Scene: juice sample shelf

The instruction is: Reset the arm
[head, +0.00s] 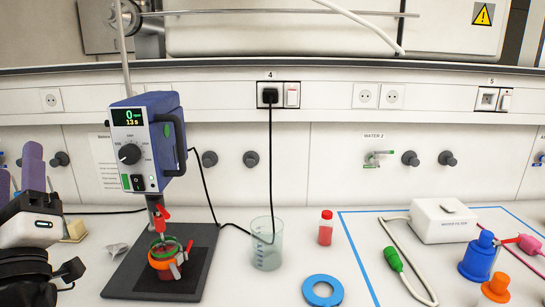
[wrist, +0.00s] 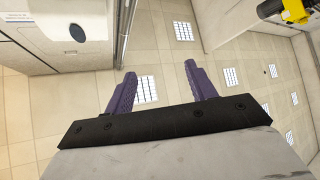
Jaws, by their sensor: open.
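My gripper (wrist: 160,69) points up, with its two purple fingers spread wide apart and nothing between them. In the head view my gripper (head: 18,162) is at the left edge, above the bench and left of the stirrer, partly cut off by the frame. It touches no object that I can see.
A yellow-black object (wrist: 290,9) shows in the wrist view.

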